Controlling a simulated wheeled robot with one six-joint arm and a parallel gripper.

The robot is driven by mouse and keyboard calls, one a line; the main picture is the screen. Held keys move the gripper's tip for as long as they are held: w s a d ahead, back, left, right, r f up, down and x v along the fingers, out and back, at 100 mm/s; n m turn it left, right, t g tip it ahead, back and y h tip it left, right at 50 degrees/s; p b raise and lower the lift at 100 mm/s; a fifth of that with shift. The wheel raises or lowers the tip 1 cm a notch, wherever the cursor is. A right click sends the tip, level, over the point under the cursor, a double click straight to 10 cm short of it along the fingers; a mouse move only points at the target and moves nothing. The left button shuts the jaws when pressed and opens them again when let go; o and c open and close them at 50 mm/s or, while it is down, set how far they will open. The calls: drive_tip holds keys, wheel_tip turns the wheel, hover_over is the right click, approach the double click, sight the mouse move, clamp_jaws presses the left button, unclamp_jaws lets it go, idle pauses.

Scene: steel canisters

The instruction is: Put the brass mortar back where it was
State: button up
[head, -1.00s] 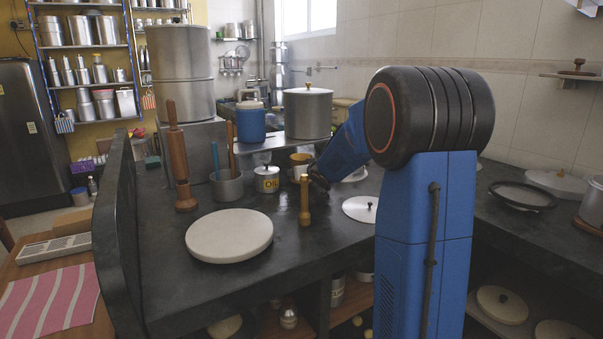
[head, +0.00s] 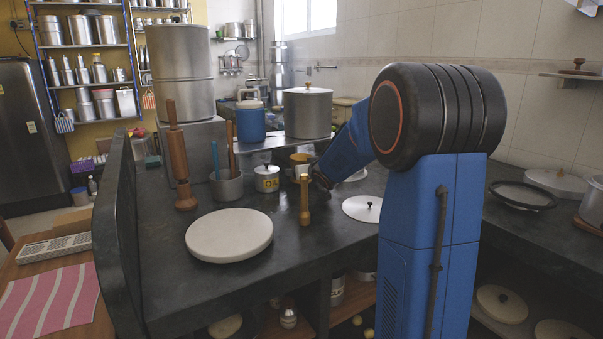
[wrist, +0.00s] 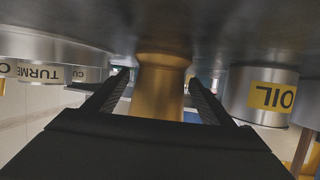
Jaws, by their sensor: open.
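The brass mortar (wrist: 160,88) stands on the dark counter between my open fingers in the wrist view, which is upside down. Its flared foot meets the counter. My gripper (wrist: 158,95) is open, with one finger on each side of the mortar. In the head view my arm hides most of the gripper. Contact between the fingers and the mortar cannot be told.
An OIL canister (wrist: 268,95) stands close beside the mortar; a TURMERIC canister (wrist: 40,72) is on the other side.

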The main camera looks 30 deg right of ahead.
drive_tip(key=v, duration=1)
drive_tip(key=shift+s+r, duration=0.1)
drive_tip(key=shift+s, duration=0.15)
